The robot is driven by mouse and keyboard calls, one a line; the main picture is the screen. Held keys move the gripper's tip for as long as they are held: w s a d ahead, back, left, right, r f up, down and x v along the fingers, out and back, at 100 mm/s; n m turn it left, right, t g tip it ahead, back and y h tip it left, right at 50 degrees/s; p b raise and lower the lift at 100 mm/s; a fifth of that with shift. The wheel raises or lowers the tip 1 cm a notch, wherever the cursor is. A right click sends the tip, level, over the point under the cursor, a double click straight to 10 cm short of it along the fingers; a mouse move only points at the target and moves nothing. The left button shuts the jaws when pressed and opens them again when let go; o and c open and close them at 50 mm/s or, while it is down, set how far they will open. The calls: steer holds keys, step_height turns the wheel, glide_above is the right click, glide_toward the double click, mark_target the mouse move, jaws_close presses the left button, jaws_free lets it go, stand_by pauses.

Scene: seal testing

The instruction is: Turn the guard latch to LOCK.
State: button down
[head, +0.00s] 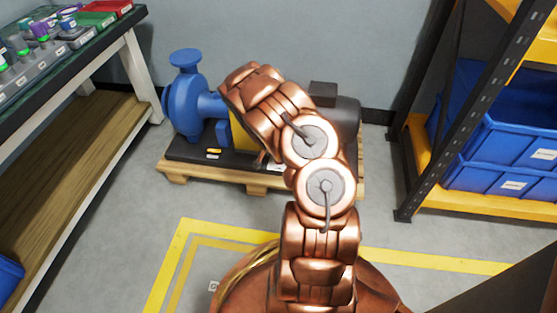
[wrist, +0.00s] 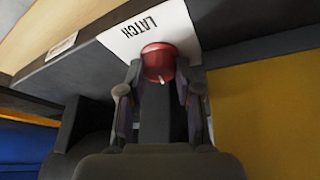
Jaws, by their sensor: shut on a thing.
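The guard latch is a round red knob (wrist: 157,60) with a short white pointer mark, in the wrist view. It sits on a dark base by a white label (wrist: 125,38) reading LATCH. My gripper (wrist: 160,88) has one finger on each side of the knob and is shut on it. No LOCK marking is readable. In the head view my copper arm covers the knob and most of my gripper. The yellow guard (head: 241,150) shows partly behind the arm, on the pump unit; a yellow surface (wrist: 265,115) also fills the right of the wrist view.
A blue pump (head: 184,105) and a dark motor (head: 347,120) stand on a wooden pallet (head: 200,179). A workbench (head: 92,50) is at left. A shelf rack with blue bins (head: 510,150) is at right. Floor with yellow lines (head: 440,262) is clear in front.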

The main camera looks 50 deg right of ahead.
steer(key=shift+s+r+n+p, duration=0.15)
steer(key=shift+n+p, duration=0.25)
steer(key=shift+n, duration=0.4)
steer(key=shift+a+f+n+t, duration=0.2)
steer(key=shift+n+t, duration=0.3)
steer(key=shift+n, duration=0.2)
steer(key=c, duration=1.1)
jaws_free()
steer(key=shift+o, duration=0.2)
steer(key=shift+r, duration=0.6)
steer(key=v, duration=1)
steer(key=shift+a+r, duration=0.15)
steer(key=shift+r, duration=0.25)
steer(key=shift+s, duration=0.1)
